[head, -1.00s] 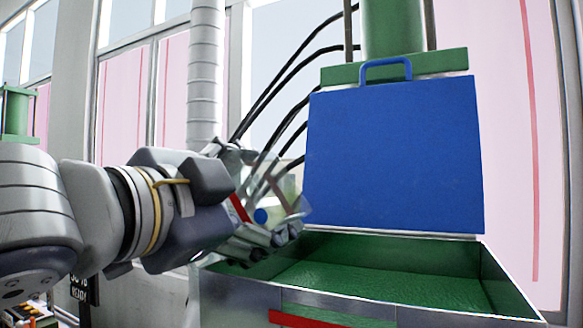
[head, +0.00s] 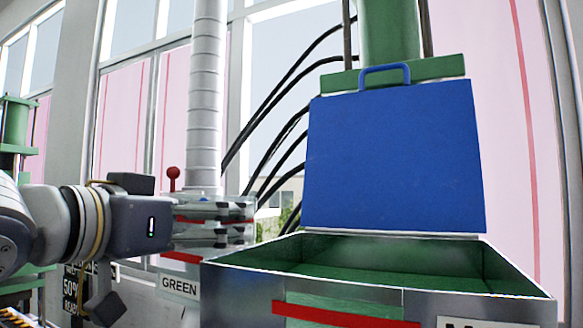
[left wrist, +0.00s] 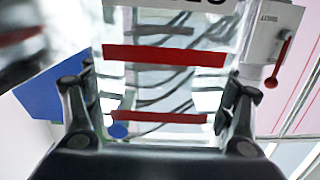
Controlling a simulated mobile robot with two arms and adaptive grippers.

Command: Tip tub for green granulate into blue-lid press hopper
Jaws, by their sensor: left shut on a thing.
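The clear tub (left wrist: 160,90) has red stripes and fills the space between my left fingers in the left wrist view. I see no green granulate through its wall. In the head view my left gripper (head: 222,222) is shut on it just left of the press hopper, and the tub looks about level. The gripper hides much of it there. The hopper (head: 235,284) is an open metal bin with green inside and a red stripe on its front. Its blue lid (head: 395,155) stands raised behind the opening. My right gripper is not in view.
A grey surface with a GREEN label (head: 180,286) stands below the tub, left of the hopper. A red-knobbed lever (head: 173,180) rises behind my gripper. Black hoses (head: 268,110) and a ribbed pipe (head: 205,95) are behind. The space above the hopper opening is clear.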

